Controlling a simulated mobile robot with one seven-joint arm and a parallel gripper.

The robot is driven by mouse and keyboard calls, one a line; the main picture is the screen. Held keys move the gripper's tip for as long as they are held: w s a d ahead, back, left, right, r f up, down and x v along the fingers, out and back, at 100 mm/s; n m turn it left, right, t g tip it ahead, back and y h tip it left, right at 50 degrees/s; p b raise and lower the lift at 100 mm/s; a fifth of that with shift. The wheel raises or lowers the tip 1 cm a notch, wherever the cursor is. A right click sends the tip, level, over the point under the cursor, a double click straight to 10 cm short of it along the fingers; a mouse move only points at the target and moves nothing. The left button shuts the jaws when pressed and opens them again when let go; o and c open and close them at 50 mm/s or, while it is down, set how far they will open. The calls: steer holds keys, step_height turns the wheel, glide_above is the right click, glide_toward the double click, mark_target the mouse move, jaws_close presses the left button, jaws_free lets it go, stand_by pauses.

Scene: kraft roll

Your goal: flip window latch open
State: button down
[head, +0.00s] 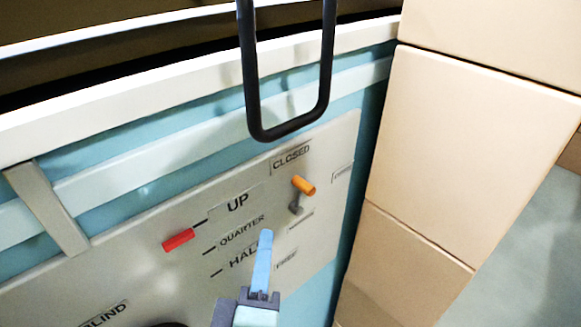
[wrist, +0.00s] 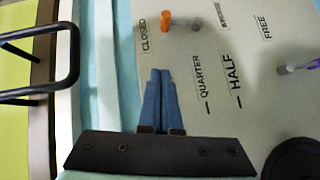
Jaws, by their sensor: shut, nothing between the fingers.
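An orange-tipped lever (head: 303,185) on a grey stem stands out from the pale panel (head: 150,270), just below the CLOSED label (head: 291,157). I take it for the window latch. In the wrist view its orange tip (wrist: 166,21) is beside the CLOSED label. My gripper (head: 266,236) has blue fingers pressed together and empty. It is in front of the panel, below and left of the orange tip in the head view, apart from it. In the wrist view the shut fingertips (wrist: 160,72) point toward the orange tip with a gap between.
A red handle (head: 178,239) is at the UP label on the panel's left. A black looped bar (head: 290,130) hangs in front of the panel's top. Stacked cardboard boxes (head: 470,140) stand close on the right. A purple-tipped piece (wrist: 312,65) shows near FREE in the wrist view.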

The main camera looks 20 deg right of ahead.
steer(key=shift+s+d+f+n, duration=0.15)
steer(key=shift+s+f+n, duration=0.05)
steer(key=shift+f+n, duration=0.15)
steer(key=b, duration=0.4)
glide_toward(295, 184)
steer(key=w, duration=0.4)
steer(key=shift+w+d+f+p, duration=0.15)
steer(key=shift+w+d+p, duration=0.25)
steer(key=shift+d, duration=0.3)
steer(key=shift+w+d+f, duration=0.2)
steer(key=shift+d, duration=0.3)
